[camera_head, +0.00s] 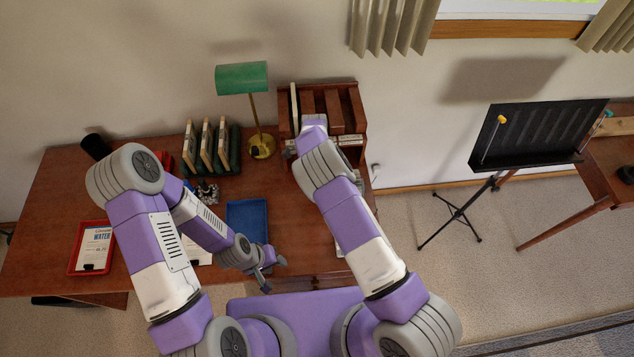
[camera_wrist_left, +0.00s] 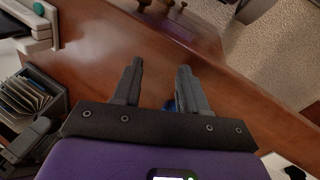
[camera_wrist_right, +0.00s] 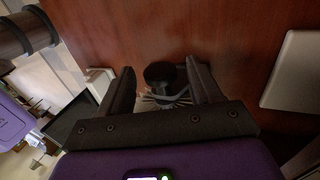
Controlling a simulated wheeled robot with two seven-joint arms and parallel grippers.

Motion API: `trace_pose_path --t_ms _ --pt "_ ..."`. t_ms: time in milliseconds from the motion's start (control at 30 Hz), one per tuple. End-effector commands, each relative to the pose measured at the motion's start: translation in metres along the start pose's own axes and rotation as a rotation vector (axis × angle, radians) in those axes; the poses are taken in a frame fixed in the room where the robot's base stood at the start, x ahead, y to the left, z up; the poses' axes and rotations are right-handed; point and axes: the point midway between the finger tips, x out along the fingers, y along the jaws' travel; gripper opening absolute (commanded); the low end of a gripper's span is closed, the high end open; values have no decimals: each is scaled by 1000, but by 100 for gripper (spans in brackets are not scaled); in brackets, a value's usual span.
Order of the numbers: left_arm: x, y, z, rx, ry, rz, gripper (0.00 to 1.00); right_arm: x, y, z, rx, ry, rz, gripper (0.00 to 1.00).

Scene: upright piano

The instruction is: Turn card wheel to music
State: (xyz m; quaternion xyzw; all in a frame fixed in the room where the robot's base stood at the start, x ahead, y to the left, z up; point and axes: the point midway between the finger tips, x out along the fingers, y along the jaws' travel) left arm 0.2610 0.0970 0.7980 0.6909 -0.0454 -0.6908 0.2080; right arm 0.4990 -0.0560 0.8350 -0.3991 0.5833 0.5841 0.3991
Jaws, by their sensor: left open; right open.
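My left gripper (camera_head: 272,273) is open and empty, low over the front edge of the desk. Its fingers show apart in the left wrist view (camera_wrist_left: 160,85). My right gripper (camera_wrist_right: 165,85) is open. A round black knob (camera_wrist_right: 160,73) with thin fanned pieces below it shows between its fingers; contact cannot be told. In the head view my right arm hides that gripper.
A wooden organizer (camera_head: 352,103) stands at the back of the desk, beside a green lamp (camera_head: 242,78) and several upright books (camera_head: 205,145). A blue tray (camera_head: 246,215) and a red tray (camera_head: 72,264) lie on the desk. A music stand (camera_head: 535,135) stands to the right.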

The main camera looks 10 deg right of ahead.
Motion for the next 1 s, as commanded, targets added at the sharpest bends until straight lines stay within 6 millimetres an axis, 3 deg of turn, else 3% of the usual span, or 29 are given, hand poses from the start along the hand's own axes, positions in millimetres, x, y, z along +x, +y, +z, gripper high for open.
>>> trace_pose_path --t_ms 167,600,1000 --pt "0 0 0 0 0 0 43 -6 0 0 0 -1 -2 64" --pt "3 -1 0 0 0 0 43 -70 -1 0 -1 -1 -2 64" --pt "3 -1 0 0 0 0 43 -76 0 0 0 0 0 64"
